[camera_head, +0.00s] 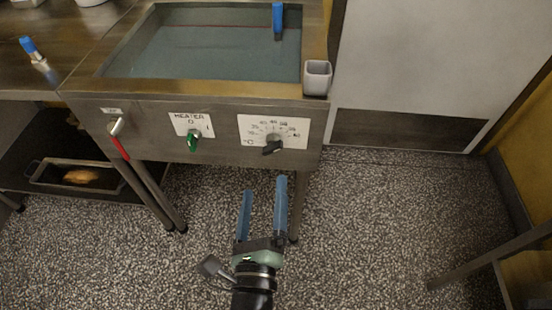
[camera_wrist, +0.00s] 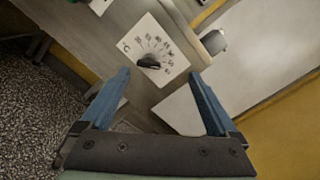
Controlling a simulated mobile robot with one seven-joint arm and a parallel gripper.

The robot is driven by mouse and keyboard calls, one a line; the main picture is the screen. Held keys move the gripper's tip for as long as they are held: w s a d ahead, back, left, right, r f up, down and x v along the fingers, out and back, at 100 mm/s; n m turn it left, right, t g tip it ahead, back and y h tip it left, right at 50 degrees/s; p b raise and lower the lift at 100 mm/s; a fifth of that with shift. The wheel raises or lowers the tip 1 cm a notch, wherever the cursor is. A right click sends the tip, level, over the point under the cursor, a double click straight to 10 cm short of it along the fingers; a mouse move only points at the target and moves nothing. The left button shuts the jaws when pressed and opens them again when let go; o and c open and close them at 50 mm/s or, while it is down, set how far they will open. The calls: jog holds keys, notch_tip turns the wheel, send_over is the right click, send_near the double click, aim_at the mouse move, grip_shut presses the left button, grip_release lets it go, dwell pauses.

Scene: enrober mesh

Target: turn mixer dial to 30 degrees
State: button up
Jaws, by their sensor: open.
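The dial (camera_head: 272,147) is a black knob on a white plate (camera_head: 289,127) with a ring of numbers and a °C mark, on the right of the metal front panel. In the wrist view the dial (camera_wrist: 149,61) shows between and beyond my fingertips, on its tilted plate (camera_wrist: 172,57). The exact angle of its pointer is too small to read. My gripper (camera_head: 263,183) has two blue fingers, apart and empty, below and in front of the dial, not touching it. The fingers also show in the wrist view (camera_wrist: 158,82).
A green heater switch (camera_head: 193,141) and a red-handled lever (camera_head: 119,138) sit left on the same panel. A grey cup (camera_head: 317,77) is fixed at the basin's right corner. A table leg (camera_head: 299,206) stands right of my gripper. The floor in front is clear.

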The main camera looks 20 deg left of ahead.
aim_at(271, 152)
jog(key=shift+m, duration=0.6)
jog(key=w+a+f, duration=0.1)
jog(key=w, duration=0.2)
jog(key=w+a+f+p, duration=0.1)
jog(key=w, duration=0.3)
jog(key=w+a+f+p, duration=0.1)
jog(key=w, duration=0.3)
jog(key=shift+w, duration=0.25)
jog(key=c, duration=1.4)
